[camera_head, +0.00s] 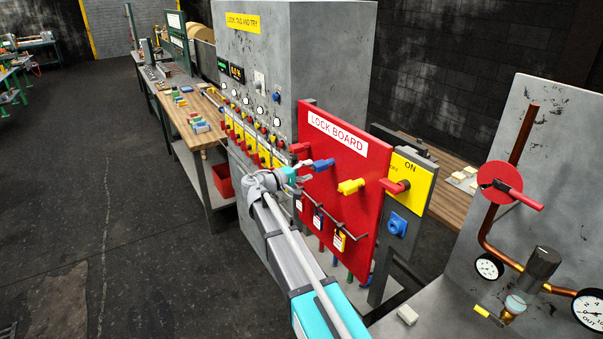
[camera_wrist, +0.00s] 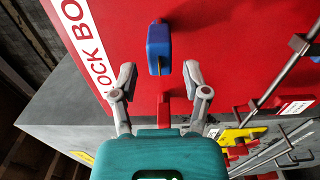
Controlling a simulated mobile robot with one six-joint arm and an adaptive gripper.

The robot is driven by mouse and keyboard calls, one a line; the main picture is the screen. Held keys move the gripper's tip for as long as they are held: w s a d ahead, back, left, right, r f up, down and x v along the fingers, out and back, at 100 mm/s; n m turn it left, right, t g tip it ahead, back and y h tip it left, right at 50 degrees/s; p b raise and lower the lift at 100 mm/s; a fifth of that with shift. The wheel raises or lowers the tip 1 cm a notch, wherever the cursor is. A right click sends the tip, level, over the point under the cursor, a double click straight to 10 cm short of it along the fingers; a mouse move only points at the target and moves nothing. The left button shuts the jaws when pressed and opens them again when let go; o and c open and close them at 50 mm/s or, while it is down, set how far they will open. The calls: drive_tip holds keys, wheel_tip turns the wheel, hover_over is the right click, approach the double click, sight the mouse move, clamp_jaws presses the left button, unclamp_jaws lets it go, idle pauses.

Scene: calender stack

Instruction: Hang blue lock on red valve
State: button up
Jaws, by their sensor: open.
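The blue lock (camera_head: 322,165) hangs on the red lock board, to the right of my gripper. In the wrist view the blue lock (camera_wrist: 158,48) lies just beyond my fingertips, in line with the gap between them. My gripper (camera_head: 304,172) is open and empty in front of the board; its two spread fingers also show in the wrist view (camera_wrist: 159,75). The red valve (camera_head: 499,182), a round disc with a red bar handle, sits on a copper pipe at the grey panel on the right, well away from my gripper.
The lock board (camera_head: 347,216) also holds a yellow lock (camera_head: 351,186), a red lock (camera_head: 300,148) and several tags. A yellow switch plate (camera_head: 411,176) with a red handle stands right of it.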

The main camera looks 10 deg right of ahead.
sight(318, 167)
drive_tip(key=shift+x, duration=2.05)
clamp_jaws()
